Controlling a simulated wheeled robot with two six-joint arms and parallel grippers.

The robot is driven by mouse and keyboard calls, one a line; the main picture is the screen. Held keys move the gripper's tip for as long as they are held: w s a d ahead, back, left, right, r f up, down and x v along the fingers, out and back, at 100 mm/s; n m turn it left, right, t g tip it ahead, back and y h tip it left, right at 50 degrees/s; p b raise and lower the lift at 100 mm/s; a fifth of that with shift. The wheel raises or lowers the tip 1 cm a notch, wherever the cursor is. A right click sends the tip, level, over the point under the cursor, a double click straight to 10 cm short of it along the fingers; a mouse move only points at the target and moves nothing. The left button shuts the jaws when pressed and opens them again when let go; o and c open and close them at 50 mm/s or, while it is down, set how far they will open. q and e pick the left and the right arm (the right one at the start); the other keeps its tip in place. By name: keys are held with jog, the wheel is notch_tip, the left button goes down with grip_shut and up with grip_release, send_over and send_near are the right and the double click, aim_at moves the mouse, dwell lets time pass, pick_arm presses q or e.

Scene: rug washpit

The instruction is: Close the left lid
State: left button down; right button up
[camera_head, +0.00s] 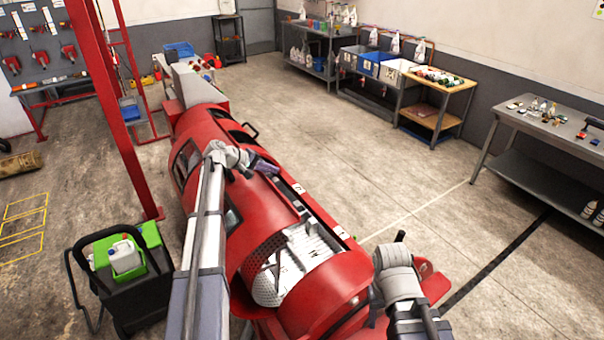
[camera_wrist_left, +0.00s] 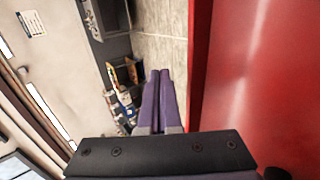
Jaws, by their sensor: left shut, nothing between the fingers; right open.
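The long red drum machine (camera_head: 262,215) runs from the back left towards me. Its near part has an open hatch showing a perforated metal drum (camera_head: 268,285) and pale slats inside. A curved red cover lies on the body just behind this hatch. Farther back is a dark opening with a black handle (camera_head: 251,131). I cannot tell which cover is the left lid. My left gripper (camera_head: 264,164) is shut and empty over the machine's top; its purple fingers (camera_wrist_left: 158,100) are together beside a red surface (camera_wrist_left: 250,80).
A black and green cart (camera_head: 118,270) with a white jug stands at the left. A red post (camera_head: 115,120) rises close to the machine's left side. Workbenches (camera_head: 520,130) and shelves line the right wall. The floor between them and the machine is clear.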

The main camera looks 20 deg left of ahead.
pick_arm(q)
jog(key=b+x, duration=0.8)
jog(key=x, duration=0.5)
jog(key=shift+d, duration=0.5)
jog(key=shift+s, duration=0.1)
dwell(1.0)
jog(key=p+v, duration=0.4)
jog(key=v, duration=0.3)
jog(key=shift+s+a, duration=0.2)
jog(key=shift+r, duration=0.15)
